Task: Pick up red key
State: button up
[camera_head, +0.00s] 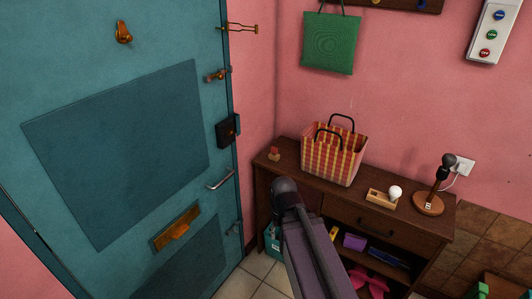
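A small red item (274,152) with a paler tan part stands on the far left end of the dark wooden cabinet top (350,203). It may be the red key, but it is too small to tell its shape. My arm rises from the bottom edge, with its dark rounded joint in front of the cabinet's left part. My gripper and its fingertips do not show.
A checked basket (334,160), a wooden tray with a white ball (395,192) and a dark lamp-like stand (430,203) occupy the cabinet top. A teal door (120,160) with latches and handle stands at left. Shelves below hold several items.

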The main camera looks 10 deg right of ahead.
aim_at(274, 151)
jog(key=u, duration=0.15)
jog(key=i, duration=0.85)
jog(key=u, duration=1.2)
jog(key=k, duration=0.1)
jog(key=z, duration=2.65)
